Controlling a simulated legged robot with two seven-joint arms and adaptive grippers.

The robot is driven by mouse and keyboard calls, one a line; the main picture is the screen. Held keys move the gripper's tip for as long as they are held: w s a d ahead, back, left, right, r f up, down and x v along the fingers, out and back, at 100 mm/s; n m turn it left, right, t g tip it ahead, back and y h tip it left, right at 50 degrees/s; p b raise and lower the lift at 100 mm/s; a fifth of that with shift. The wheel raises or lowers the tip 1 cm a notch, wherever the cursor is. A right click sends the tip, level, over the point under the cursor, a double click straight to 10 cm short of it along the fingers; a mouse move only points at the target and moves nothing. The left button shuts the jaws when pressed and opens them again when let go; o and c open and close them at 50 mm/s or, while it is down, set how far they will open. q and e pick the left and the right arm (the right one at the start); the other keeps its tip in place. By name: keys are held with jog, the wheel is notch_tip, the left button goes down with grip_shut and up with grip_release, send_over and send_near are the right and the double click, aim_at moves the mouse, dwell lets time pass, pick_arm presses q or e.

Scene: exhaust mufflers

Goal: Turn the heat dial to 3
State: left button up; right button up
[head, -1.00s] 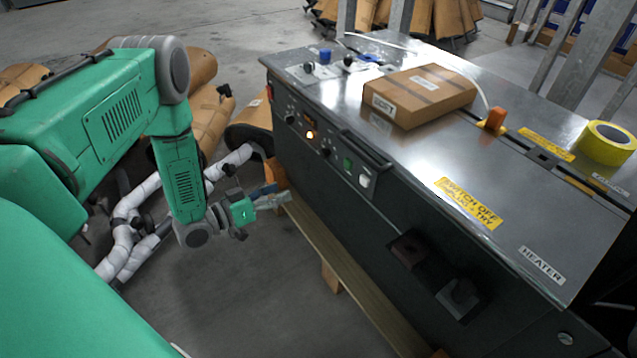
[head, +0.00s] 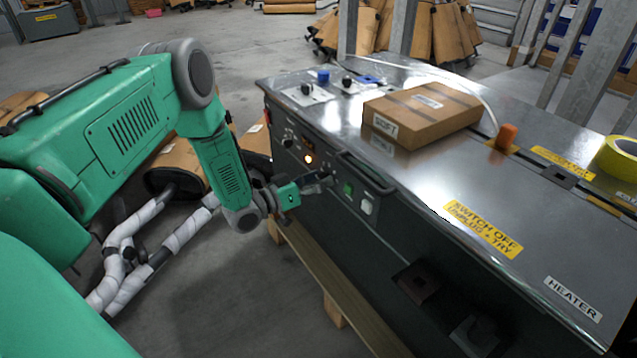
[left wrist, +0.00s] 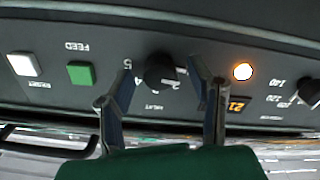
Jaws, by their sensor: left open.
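The heat dial is a black round knob (left wrist: 160,72) on the dark front panel of the machine. In the left wrist view, which is upside down, numbers and a small label sit around it; a 5 shows to its left. I cannot read its exact setting. My left gripper (left wrist: 162,80) is open, with one finger on each side of the knob. I cannot tell whether the fingers touch it. In the head view my left gripper (head: 315,181) is at the panel and largely covers the dial. My right gripper is not in view.
A second knob (left wrist: 309,92) with numbers, a lit orange lamp (left wrist: 242,71) and an orange display (left wrist: 236,105) are beside the dial. A green button (left wrist: 81,74) and white button (left wrist: 23,64) lie on the other side. A handle bar (head: 362,173) juts out nearby. A cardboard box (head: 421,113) lies on top.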

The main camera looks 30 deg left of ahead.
pick_arm(q)
jog(key=shift+w+d, duration=0.1)
jog(key=shift+a, duration=0.25)
grip_shut()
jog(key=shift+d, duration=0.1)
